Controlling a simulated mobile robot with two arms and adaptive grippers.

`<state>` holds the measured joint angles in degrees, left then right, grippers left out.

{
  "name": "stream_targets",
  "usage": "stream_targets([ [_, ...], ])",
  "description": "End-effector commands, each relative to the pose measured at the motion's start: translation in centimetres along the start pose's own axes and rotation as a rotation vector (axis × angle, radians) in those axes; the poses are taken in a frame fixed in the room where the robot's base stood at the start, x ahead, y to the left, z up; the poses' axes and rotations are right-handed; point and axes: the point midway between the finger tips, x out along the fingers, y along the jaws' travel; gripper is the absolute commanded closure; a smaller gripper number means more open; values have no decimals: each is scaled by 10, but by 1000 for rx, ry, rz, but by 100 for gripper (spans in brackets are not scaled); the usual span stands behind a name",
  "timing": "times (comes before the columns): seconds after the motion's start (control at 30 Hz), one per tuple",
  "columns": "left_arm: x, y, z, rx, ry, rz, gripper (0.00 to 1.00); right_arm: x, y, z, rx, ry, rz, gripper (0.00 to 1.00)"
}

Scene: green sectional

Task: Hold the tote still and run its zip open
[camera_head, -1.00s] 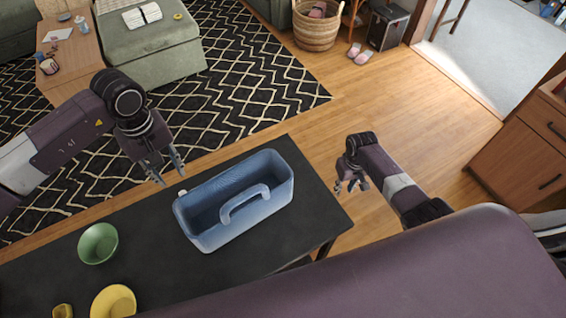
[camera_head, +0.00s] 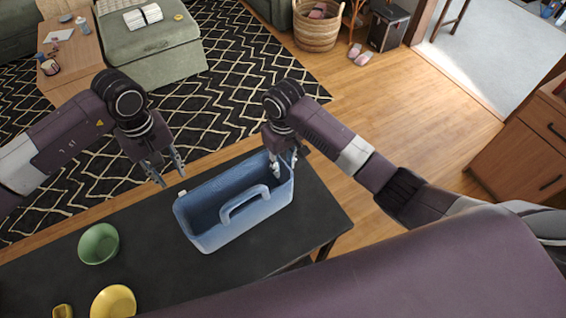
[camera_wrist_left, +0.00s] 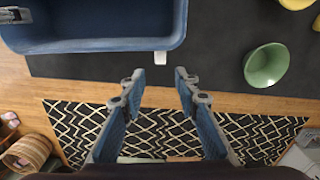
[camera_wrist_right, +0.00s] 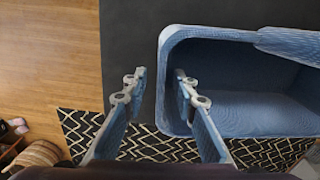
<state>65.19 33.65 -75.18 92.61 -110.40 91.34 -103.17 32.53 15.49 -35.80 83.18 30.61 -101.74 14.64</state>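The tote (camera_head: 208,242) is a blue open-topped carrier with a blue handle (camera_head: 243,203) across it, standing on the dark table. Its hollow inside shows. A small white tab (camera_head: 182,193) sticks out at its far left corner; it also shows in the left wrist view (camera_wrist_left: 160,58). I cannot make out a zip line. My left gripper (camera_head: 171,178) is open and empty, just beyond the tab, apart from it. My right gripper (camera_head: 285,166) is open at the tote's far right corner. In the right wrist view its fingers (camera_wrist_right: 158,80) are on either side of the tote's rim.
A green bowl (camera_head: 99,244), a yellow bowl (camera_head: 113,302) and a small yellow item (camera_head: 62,311) are on the table (camera_head: 150,250) to the left. The table's right end is clear. A patterned rug (camera_head: 240,80) and wooden floor lie beyond.

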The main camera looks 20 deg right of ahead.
Motion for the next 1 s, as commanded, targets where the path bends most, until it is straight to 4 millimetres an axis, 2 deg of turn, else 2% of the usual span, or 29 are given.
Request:
stream_targets([
  [0.3, 0, 0, 0, 0, 0, 0, 71, 47, 0, 2, 1, -6, 2, 74],
  [0.5, 0, 0, 0, 0, 0, 0, 71, 69, 1, 1, 1, -3, 2, 74],
  [0.87, 0, 0, 0, 0, 0, 0, 71, 76, 0, 1, 0, -2, 2, 74],
  [1.0, 0, 0, 0, 0, 0, 0, 71, 76, 1, 1, 1, -2, 2, 86],
])
